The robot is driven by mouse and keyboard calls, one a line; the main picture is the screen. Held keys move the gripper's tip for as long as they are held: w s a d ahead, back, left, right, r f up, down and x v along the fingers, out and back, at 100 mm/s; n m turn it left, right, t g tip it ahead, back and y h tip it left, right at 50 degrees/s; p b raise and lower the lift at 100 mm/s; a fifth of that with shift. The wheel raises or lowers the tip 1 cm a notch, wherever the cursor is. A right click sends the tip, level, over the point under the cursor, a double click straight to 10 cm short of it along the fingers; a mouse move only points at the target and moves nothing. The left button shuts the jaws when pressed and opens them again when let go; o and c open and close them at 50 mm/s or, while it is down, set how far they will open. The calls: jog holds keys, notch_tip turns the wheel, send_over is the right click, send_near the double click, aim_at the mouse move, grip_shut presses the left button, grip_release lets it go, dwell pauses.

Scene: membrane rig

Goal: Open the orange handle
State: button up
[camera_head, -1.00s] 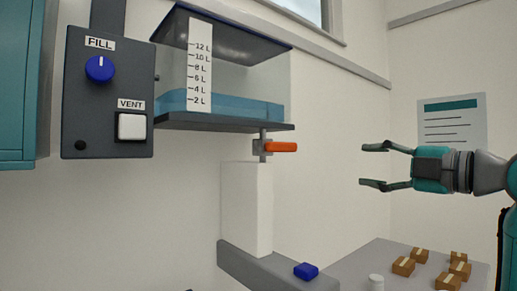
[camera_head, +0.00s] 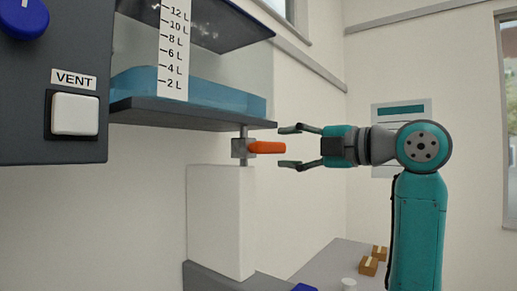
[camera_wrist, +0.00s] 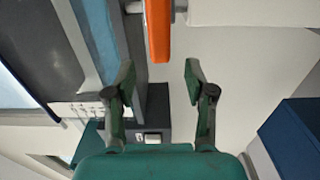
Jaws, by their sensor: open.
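The orange handle (camera_head: 267,147) sticks out to the right from a grey valve block (camera_head: 241,148) under the water tank (camera_head: 190,92). My gripper (camera_head: 287,147) is open, just right of the handle and level with it. Its two fingers lie above and below the line of the handle's tip. In the wrist view the orange handle (camera_wrist: 158,28) hangs at the top, ahead of and between the open fingertips of my gripper (camera_wrist: 160,78). I see no contact between the fingers and the handle.
A white block (camera_head: 219,220) stands below the valve on a grey ledge. A dark panel (camera_head: 35,110) with a white VENT button (camera_head: 75,114) is at the left. Small brown boxes (camera_head: 369,266) lie on a table at the lower right. Wall space around the gripper is free.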

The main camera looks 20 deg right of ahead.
aim_at(266, 147)
jog(key=x, duration=0.7)
grip_shut()
